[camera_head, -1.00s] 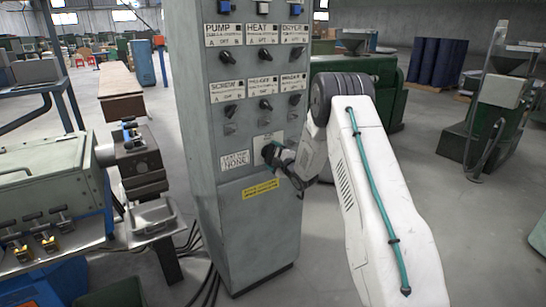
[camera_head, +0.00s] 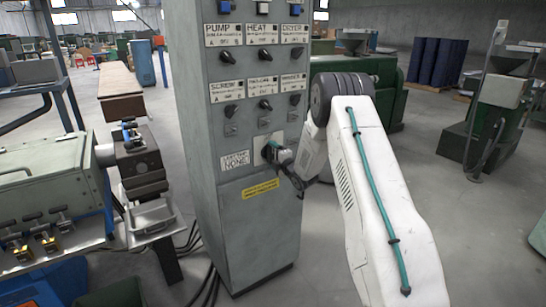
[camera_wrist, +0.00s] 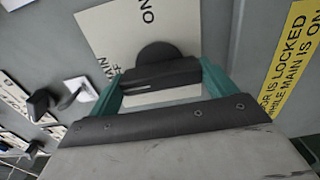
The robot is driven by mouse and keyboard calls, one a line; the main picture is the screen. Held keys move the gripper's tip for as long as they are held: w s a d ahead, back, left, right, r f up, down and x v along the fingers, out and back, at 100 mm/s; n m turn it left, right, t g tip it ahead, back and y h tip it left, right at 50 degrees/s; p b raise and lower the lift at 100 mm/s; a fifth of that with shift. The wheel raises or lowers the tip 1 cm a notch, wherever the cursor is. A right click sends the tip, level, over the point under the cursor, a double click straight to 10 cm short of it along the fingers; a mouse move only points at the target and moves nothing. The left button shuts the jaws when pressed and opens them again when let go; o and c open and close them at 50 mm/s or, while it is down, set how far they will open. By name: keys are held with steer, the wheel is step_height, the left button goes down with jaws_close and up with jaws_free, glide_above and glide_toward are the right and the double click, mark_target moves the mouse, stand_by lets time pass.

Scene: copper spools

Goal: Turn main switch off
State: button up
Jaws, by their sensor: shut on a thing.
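The main switch (camera_wrist: 155,70) is a dark rotary knob on a pale plate marked "ON" and "MAIN", low on the grey control cabinet (camera_head: 230,215). In the wrist view my gripper (camera_wrist: 160,82) has its two teal fingers on either side of the knob's dark bar, shut on it. In the head view my gripper (camera_head: 272,153) is at the switch plate and hides most of the knob. The position the knob points to is hard to read.
Rows of smaller black knobs with labels such as PUMP (camera_head: 228,57) and HEAT sit above. A yellow warning label (camera_head: 261,189) is below. A machine with a green-grey housing (camera_head: 50,180) stands to the left. Cables lie on the floor by the cabinet.

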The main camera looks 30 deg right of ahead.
steer(key=o, duration=0.9)
steer(key=shift+c, duration=0.2)
steer(key=s, duration=0.8)
steer(key=shift+d, duration=0.15)
steer(key=shift+f, duration=0.1)
